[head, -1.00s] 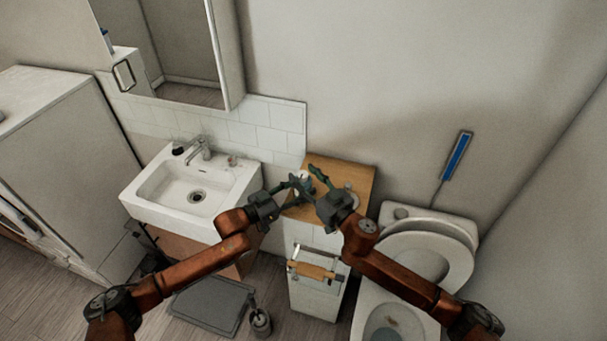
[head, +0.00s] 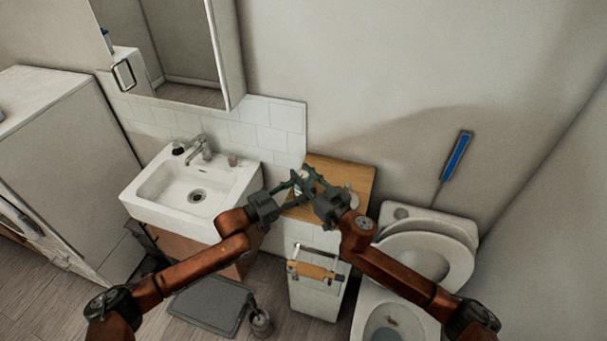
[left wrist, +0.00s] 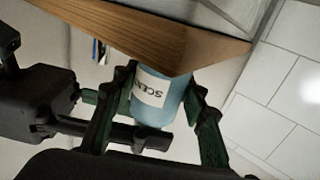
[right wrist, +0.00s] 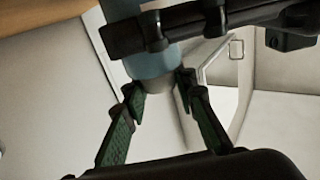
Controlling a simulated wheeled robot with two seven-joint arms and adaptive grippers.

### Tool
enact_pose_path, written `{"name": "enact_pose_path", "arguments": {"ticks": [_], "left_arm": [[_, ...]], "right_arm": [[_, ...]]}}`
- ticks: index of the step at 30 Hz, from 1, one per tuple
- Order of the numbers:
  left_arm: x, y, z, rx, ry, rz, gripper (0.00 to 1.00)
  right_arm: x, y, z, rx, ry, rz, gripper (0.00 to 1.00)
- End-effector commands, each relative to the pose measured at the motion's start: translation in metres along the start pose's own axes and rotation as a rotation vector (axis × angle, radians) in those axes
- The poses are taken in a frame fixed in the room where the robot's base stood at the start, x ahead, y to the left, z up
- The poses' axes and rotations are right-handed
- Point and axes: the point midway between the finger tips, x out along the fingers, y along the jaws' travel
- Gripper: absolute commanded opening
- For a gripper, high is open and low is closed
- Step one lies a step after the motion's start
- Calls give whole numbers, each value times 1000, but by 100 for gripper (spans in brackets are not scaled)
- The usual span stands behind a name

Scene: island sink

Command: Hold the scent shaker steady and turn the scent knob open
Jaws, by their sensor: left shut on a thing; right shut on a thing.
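The scent shaker (left wrist: 162,92) is a light blue bottle with a white label reading "SCEN" in the left wrist view. It shows upside down there, by the wooden top's corner. My left gripper (head: 296,182) is shut on its body, one finger on each side. In the right wrist view the bottle (right wrist: 152,58) ends in a greyish scent knob (right wrist: 157,82). My right gripper (head: 311,176) is shut on this knob, with a fingertip at either side. In the head view the fingers hide most of the shaker, and the knob's turn cannot be read.
A wooden-topped cabinet (head: 345,178) lies beneath the grippers. A white sink (head: 165,200) stands to the left and a toilet (head: 430,262) to the right. A mirror cabinet (head: 232,60) hangs at the upper left. A small whitish item (head: 354,201) sits near my right gripper.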

Motion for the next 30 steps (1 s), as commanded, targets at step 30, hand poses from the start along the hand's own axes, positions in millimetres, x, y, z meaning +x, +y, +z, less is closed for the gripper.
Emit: {"name": "enact_pose_path", "arguments": {"ticks": [30], "left_arm": [[0, 1, 0, 0, 1, 2, 11]], "right_arm": [[0, 0, 1, 1, -2, -264, 27]]}}
